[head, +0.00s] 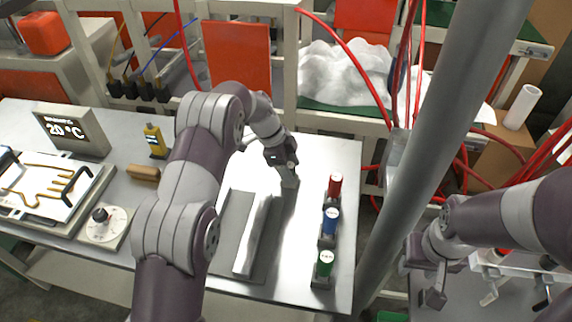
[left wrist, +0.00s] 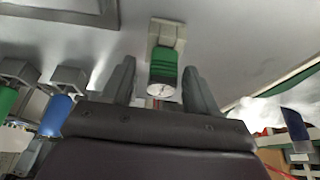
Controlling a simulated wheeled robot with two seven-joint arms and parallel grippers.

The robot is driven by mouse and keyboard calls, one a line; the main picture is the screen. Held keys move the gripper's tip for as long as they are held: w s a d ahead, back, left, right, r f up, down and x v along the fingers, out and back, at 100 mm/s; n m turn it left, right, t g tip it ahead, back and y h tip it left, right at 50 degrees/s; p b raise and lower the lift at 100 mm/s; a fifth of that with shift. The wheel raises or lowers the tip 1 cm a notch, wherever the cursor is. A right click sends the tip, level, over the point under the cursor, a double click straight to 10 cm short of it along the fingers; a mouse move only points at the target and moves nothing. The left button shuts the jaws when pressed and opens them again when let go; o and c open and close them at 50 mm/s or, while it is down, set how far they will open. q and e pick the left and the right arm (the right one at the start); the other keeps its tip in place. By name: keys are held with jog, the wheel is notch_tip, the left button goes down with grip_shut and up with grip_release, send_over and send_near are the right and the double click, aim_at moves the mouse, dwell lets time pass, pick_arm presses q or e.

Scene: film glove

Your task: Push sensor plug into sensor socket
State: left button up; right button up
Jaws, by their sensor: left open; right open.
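My left gripper (head: 288,182) is open above the white table, left of the coloured cylinders in the head view. In the left wrist view, a green cylinder (left wrist: 163,68) with a white round end sits in a pale holder (left wrist: 165,32). It appears between the open fingers of the left gripper (left wrist: 159,75); I cannot tell its distance or any contact. I cannot tell for sure which part is the sensor plug or the sensor socket. My right gripper (head: 432,292) is open and empty at the lower right, away from the white table.
Red (head: 335,186), blue (head: 331,220) and green (head: 325,264) cylinders stand near the table's right edge. A grey tray (head: 233,225) holds a white bar. A display (head: 72,132) reading 20 °C, a dial (head: 103,223) and a yellow device (head: 155,141) are left. A grey post (head: 440,130) stands right.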

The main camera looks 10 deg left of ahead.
aim_at(293, 165)
pick_arm(q)
jog(key=shift+w, duration=0.1)
jog(key=shift+c, duration=0.3)
jog(key=c, duration=1)
jog(key=shift+r, duration=0.1)
jog(key=shift+r, duration=0.3)
jog(key=shift+r+p, duration=0.9)
jog(key=shift+r, duration=0.25)
jog(key=shift+r+p, duration=1)
jog(key=shift+p, duration=0.05)
jog(key=shift+r, duration=0.1)
